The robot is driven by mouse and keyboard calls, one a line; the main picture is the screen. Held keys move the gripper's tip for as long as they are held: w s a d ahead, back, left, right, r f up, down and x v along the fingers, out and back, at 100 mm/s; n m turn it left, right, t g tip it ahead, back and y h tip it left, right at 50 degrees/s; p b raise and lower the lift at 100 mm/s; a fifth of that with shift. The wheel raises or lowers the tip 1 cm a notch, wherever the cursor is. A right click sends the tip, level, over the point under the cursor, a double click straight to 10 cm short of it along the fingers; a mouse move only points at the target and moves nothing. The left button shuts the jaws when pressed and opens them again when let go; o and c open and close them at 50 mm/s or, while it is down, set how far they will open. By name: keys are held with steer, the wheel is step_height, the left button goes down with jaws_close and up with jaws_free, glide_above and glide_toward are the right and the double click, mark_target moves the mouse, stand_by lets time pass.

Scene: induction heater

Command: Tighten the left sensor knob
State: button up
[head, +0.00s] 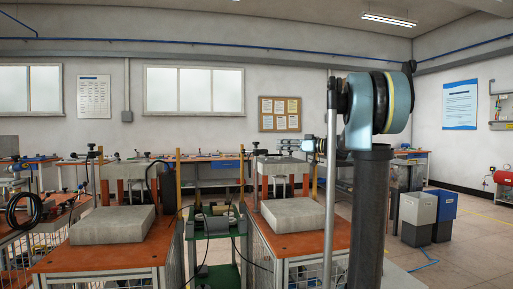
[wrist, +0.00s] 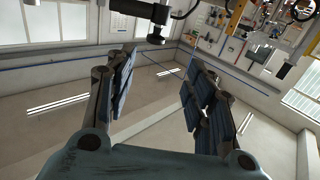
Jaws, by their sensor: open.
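My gripper (head: 290,146) is at the end of the blue arm, right of centre in the head view, above the right-hand bench. It points left, toward a small black sensor fitting (head: 256,149) on a post, with a visible gap between. In the wrist view my gripper (wrist: 158,85) has its two padded jaws wide apart with nothing between them. A black knob-like part on a dark bar (wrist: 155,38) shows beyond the jaws at the top of that view. A similar black fitting (head: 91,148) stands over the left-hand bench. I cannot tell which fitting carries the left sensor knob.
Grey blocks lie on the left orange bench (head: 100,254) and the right orange bench (head: 290,241). A green cart (head: 213,232) with small items stands between them. Thin upright posts rise near the bench edges. Grey and blue bins (head: 418,210) stand on open floor at right.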

mark_target(256, 143)
steer(key=x, duration=1.6)
steer(key=shift+w, duration=0.4)
